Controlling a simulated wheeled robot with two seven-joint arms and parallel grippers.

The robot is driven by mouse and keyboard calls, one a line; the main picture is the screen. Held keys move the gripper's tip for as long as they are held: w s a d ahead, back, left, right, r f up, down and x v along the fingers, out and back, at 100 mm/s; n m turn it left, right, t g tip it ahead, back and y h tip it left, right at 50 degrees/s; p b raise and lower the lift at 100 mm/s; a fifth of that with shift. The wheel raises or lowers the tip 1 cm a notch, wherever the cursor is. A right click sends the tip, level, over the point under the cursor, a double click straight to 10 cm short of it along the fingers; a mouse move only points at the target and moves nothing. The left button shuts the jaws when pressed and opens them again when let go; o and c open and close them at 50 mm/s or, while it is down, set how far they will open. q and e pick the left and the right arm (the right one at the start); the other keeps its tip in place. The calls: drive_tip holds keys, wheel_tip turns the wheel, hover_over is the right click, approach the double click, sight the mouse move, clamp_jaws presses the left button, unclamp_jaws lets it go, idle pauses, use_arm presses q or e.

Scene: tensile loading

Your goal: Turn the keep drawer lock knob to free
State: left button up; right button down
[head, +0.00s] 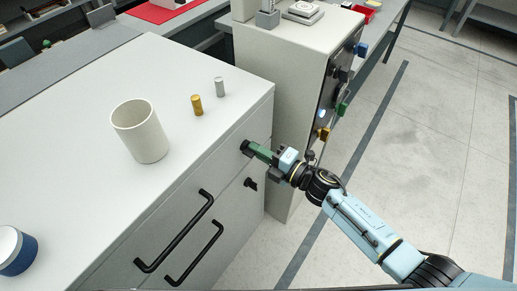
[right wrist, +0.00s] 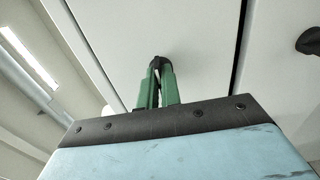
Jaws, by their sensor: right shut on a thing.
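The drawer lock knob (head: 245,147) is a small dark knob on the front of the upper drawer, near its right end. My right gripper (head: 254,149) has its green fingers at this knob and is shut on it. In the right wrist view the dark knob (right wrist: 156,62) shows between the green fingertips (right wrist: 159,74), against the pale drawer front. The fingers hide most of the knob, so its turn position cannot be told. A second dark knob (head: 251,184) sits on the drawer below; it also shows in the right wrist view (right wrist: 309,41). My left gripper is not in view.
Two black bar handles (head: 180,230) stand out from the drawer fronts. On the cabinet top (head: 75,125) are a white cup (head: 140,131), a brass cylinder (head: 197,105), a grey cylinder (head: 219,87) and a blue-and-white container (head: 16,252). A machine (head: 295,60) with coloured knobs stands behind.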

idle(0.5)
drive_tip(key=c, duration=1.6)
unclamp_jaws()
drive_tip(key=shift+d, duration=0.1)
drive_tip(key=v, duration=1.3)
drive_tip(key=shift+s, duration=0.1)
